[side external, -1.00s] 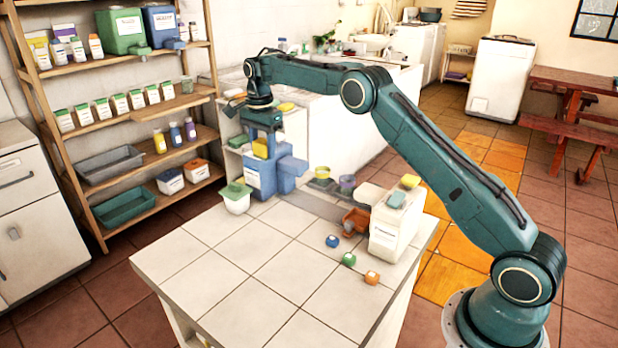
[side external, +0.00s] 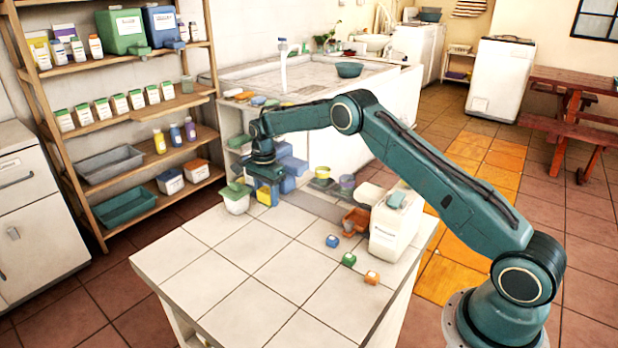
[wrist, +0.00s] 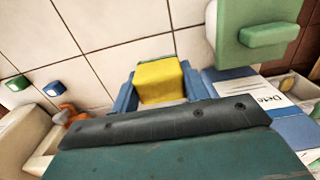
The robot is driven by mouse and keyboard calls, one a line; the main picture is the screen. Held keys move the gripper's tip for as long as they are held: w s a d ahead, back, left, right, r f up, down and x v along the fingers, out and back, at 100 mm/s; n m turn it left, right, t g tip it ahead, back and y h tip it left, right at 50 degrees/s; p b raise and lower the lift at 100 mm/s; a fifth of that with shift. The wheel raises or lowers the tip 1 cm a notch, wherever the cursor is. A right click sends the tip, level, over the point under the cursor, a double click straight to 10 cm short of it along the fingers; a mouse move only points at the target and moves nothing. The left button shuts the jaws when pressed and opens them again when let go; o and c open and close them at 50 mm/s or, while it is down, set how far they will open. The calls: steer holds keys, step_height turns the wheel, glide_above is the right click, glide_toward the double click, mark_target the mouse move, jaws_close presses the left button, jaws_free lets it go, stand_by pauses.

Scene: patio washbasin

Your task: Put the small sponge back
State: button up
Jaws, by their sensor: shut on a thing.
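My gripper (wrist: 158,88) is shut on a yellow block (wrist: 160,80), which looks like the small sponge, held between its two blue fingers. In the side external view my gripper (side external: 266,190) is low over the far part of the tiled counter, with the yellow block (side external: 264,196) showing under it. I cannot tell whether the block touches the tiles. The blue box (side external: 289,180) stands just behind and right of my gripper; its label shows in the wrist view (wrist: 250,88). A white pot with a green lid (side external: 236,190) stands just left.
A white container (side external: 392,235) with a teal sponge (side external: 397,200) on top stands at the counter's right. The counter's front tiles (side external: 250,285) are clear.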

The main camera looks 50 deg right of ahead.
mark_target(269, 216)
steer(key=shift+f, duration=0.25)
steer(key=shift+f, duration=2.1)
steer(key=shift+f, duration=0.15)
steer(key=o, duration=1)
steer(key=shift+c, duration=0.2)
step_height(269, 216, up, 11)
steer(key=shift+r, duration=0.65)
steer(key=shift+r, duration=0.1)
